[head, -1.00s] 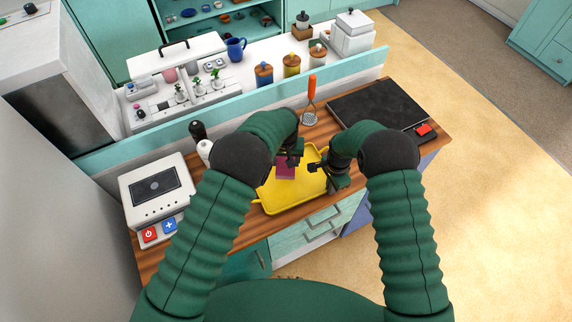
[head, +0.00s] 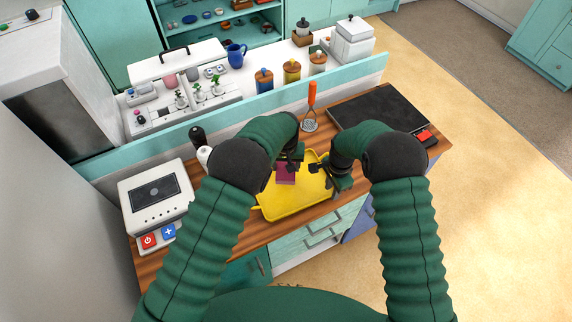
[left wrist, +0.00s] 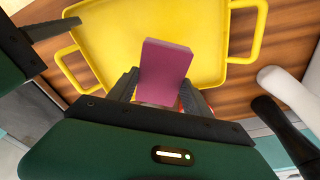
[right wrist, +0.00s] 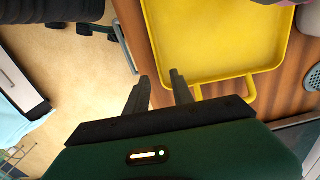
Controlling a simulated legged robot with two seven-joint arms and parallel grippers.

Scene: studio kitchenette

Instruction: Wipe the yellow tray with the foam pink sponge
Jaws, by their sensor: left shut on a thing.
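The yellow tray (head: 290,206) lies on the wooden counter, with a handle at each end. My left gripper (left wrist: 160,88) is shut on the pink sponge (left wrist: 166,70), which it holds upright over the near part of the tray in the left wrist view. The sponge also shows in the head view (head: 285,175); whether its lower edge touches the tray is hard to tell. My right gripper (right wrist: 160,76) has its fingers apart at the tray's edge (right wrist: 205,72), close to a corner. It holds nothing that I can see.
A white appliance (head: 155,195) with red and blue buttons stands left on the counter. Dark and white bottles (head: 198,136) stand behind it. A teal ledge backs the counter.

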